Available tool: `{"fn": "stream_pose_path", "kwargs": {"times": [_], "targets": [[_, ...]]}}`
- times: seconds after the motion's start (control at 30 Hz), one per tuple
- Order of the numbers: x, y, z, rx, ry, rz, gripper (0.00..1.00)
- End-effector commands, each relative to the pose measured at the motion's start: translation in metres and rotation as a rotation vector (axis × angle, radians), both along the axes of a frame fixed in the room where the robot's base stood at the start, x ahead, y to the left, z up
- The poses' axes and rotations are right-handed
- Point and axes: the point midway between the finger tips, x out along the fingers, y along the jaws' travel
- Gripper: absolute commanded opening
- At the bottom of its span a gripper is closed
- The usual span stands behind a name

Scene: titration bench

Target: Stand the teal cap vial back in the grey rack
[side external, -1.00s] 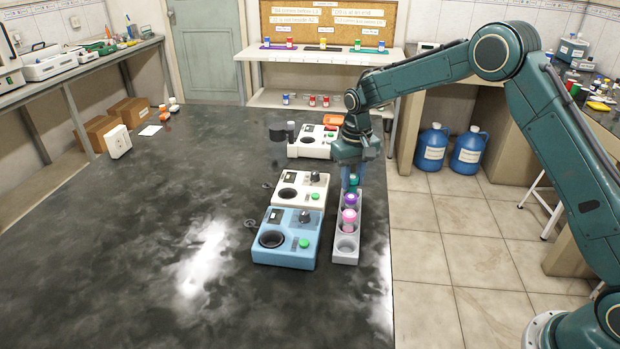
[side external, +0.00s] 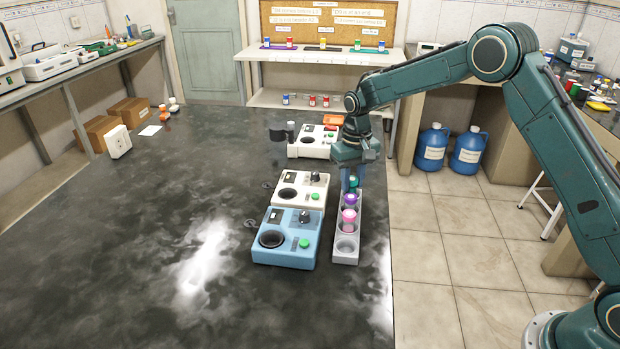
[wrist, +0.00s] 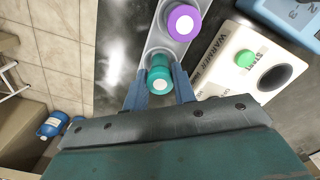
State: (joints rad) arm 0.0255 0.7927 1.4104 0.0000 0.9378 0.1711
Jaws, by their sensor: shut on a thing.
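The grey rack (side external: 346,247) stands near the right edge of the dark bench, its row of holes running away from the camera. The teal cap vial (wrist: 160,76) is between my fingers over the far end of the rack; in the side view its cap (side external: 354,181) shows just below my gripper (side external: 351,182). My gripper (wrist: 160,90) is shut on it. The vial's lower part is hidden, so I cannot tell how deep it sits in a hole. A purple cap vial (wrist: 183,22) and a pink cap vial (side external: 348,215) stand in the rack nearer the camera.
A blue device (side external: 287,251) and a white warmer (side external: 312,199) stand close to the rack's left side. Another white device (side external: 309,148) stands farther back. The nearest rack hole is empty. The bench's left half is mostly clear.

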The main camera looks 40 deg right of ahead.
Motion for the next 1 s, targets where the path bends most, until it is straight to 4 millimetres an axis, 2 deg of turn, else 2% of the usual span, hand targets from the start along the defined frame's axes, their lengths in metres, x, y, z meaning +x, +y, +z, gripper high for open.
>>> {"fn": "stream_pose_path", "kwargs": {"times": [1.0], "targets": [[-0.0002, 0.0000, -0.0085, 0.000, 0.001, 0.000, 0.09]]}}
